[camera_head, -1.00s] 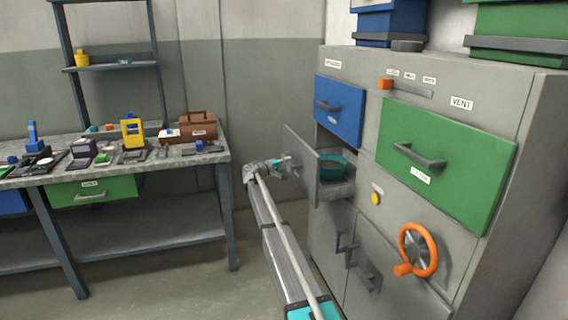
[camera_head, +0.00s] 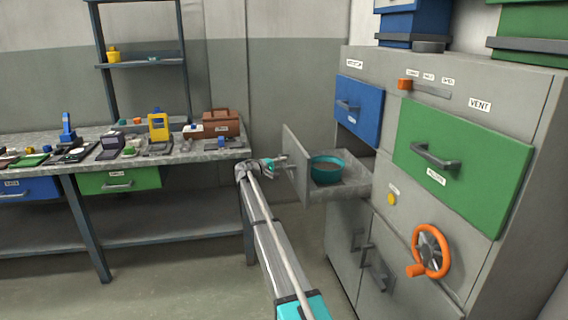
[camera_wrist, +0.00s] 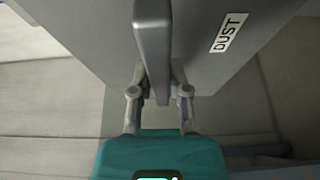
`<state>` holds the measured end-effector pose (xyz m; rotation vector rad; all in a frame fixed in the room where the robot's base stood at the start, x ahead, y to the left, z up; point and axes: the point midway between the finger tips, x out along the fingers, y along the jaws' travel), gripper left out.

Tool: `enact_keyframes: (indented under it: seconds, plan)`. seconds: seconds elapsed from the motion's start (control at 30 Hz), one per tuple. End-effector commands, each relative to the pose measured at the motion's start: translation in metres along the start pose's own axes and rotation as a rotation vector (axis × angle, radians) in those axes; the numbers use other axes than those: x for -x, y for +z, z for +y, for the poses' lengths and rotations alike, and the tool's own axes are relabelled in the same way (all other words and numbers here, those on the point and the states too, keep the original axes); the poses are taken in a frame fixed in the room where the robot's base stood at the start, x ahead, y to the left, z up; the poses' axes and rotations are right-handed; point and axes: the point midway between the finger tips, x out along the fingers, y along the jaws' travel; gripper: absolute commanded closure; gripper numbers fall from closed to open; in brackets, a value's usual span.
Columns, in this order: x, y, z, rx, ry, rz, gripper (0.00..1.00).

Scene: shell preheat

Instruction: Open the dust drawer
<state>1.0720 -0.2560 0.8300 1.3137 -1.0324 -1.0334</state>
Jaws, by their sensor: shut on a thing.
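The dust drawer (camera_head: 345,186) is grey and stands well out of the cabinet in the head view, with a teal bowl (camera_head: 326,170) inside it. Its front panel faces left, and in the wrist view the panel (camera_wrist: 190,40) carries a "DUST" label (camera_wrist: 229,33). My gripper (camera_head: 283,161) is at the outer side of that panel. In the wrist view my gripper (camera_wrist: 159,92) has its two fingers closed on either side of the grey bar handle (camera_wrist: 153,45). The drawer's far inside is partly hidden by the panel.
The grey cabinet (camera_head: 460,85) also bears a blue drawer (camera_head: 360,112), a green drawer (camera_head: 465,165) and an orange handwheel (camera_head: 430,251). A workbench (camera_head: 200,154) with several small items stands at the left. Open floor lies between the bench and the cabinet.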

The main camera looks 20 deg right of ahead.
Motion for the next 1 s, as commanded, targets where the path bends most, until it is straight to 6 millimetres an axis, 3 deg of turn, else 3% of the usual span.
enact_keyframes:
  seconds: [0.2,0.23,0.4,1.0]
  plan:
    - [-0.008,-0.002,0.001,0.001,0.004,0.003,1.00]
    - [-0.009,-0.002,0.001,0.001,0.004,0.002,0.76]
    - [-0.011,0.000,0.001,0.001,0.003,-0.002,0.44]
    - [-0.001,0.003,0.001,0.000,0.002,-0.006,0.43]
